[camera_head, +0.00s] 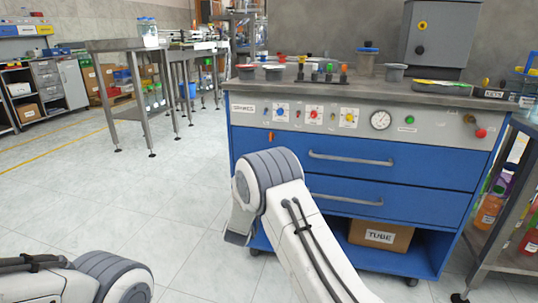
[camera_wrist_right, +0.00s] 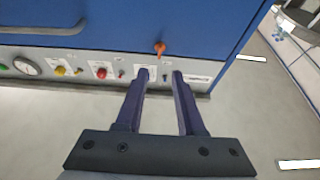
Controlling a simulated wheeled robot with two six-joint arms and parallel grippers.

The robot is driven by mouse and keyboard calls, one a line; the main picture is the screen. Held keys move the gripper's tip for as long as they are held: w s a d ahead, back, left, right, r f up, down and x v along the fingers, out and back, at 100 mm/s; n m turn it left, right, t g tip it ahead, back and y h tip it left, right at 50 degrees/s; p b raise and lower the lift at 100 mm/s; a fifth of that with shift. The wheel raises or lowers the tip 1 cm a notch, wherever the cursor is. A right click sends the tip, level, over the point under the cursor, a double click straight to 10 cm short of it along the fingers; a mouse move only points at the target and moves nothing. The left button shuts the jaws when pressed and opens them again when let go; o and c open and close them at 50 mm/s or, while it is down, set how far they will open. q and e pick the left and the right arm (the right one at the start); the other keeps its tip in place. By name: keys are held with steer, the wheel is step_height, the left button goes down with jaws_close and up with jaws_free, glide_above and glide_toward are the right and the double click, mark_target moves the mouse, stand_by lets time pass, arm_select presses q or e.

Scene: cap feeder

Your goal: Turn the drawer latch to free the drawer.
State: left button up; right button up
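The orange drawer latch (camera_head: 270,136) is a small knob at the upper left corner of the blue top drawer (camera_head: 430,166). The drawer front looks flush with the cabinet. In the right wrist view, which is upside down, the latch (camera_wrist_right: 160,47) shows just beyond my fingertips, near the middle. My right gripper (camera_wrist_right: 160,72) is open and empty, with its fingers apart and the latch lined up between them; they do not appear to touch it. My right gripper is hidden in the head view. My left arm shows at the bottom left, without its gripper.
The control panel (camera_head: 368,120) above the drawer has buttons and a gauge (camera_head: 380,120). A bar handle (camera_head: 350,159) sticks out from the top drawer. A lower drawer (camera_head: 420,202) and a cardboard box (camera_head: 381,236) are below. The floor at left is clear.

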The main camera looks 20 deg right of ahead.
mark_target(270, 138)
steer(key=b+x, duration=0.3)
steer(key=x, duration=0.6)
steer(key=shift+d, duration=0.1)
steer(key=shift+w+d+r, duration=0.2)
steer(key=shift+w+r, duration=0.1)
steer(key=shift+w, duration=0.15)
jaws_close()
